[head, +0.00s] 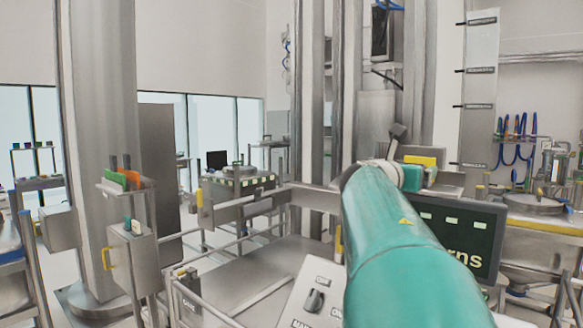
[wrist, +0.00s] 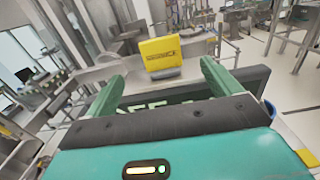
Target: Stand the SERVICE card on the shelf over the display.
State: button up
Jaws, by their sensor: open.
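A yellow card (wrist: 160,52) with small dark lettering too small to read stands upright on the shelf (wrist: 140,84) in the wrist view. Its lower edge sits in or behind a dark grey strip. The card also shows in the head view (head: 421,160), just beyond my arm's end. The dark display (head: 468,238) with pale green writing is below the shelf, partly hidden by my arm. My gripper (wrist: 161,72) is open and empty, its two green fingers apart, with the card ahead between them. I see no contact with the card.
A rack at the left holds orange and green cards (head: 129,178) on a post beside a thick column (head: 100,130). Rails and a grey platform (head: 250,275) lie left of my arm. A lever switch panel (head: 315,298) is beside my arm.

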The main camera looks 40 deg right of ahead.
jog(key=shift+a, duration=0.1)
jog(key=shift+f, duration=0.1)
jog(key=w+a+f+m+t+y, duration=0.25)
jog(key=a+f+m+y, duration=0.2)
jog(key=a+f, duration=0.5)
jog(key=w+a+f+m+t+y, duration=0.1)
jog(key=w+a+f+m+y, duration=0.25)
jog(key=a+f+m, duration=0.6)
jog(key=s+a+f+m+y, duration=0.2)
jog(key=a+f, duration=0.3)
jog(key=a, duration=0.4)
jog(key=s+a+f+m+y, duration=0.2)
jog(key=a+f+y, duration=0.2)
jog(key=a, duration=0.6)
jog(key=s+a+f+m+g+y, duration=0.1)
jog(key=s+a+f+m+y, duration=0.1)
jog(key=a+f, duration=0.5)
jog(key=a+y, duration=0.1)
jog(key=a, duration=0.1)
jog(key=shift+s+a+y, duration=0.4)
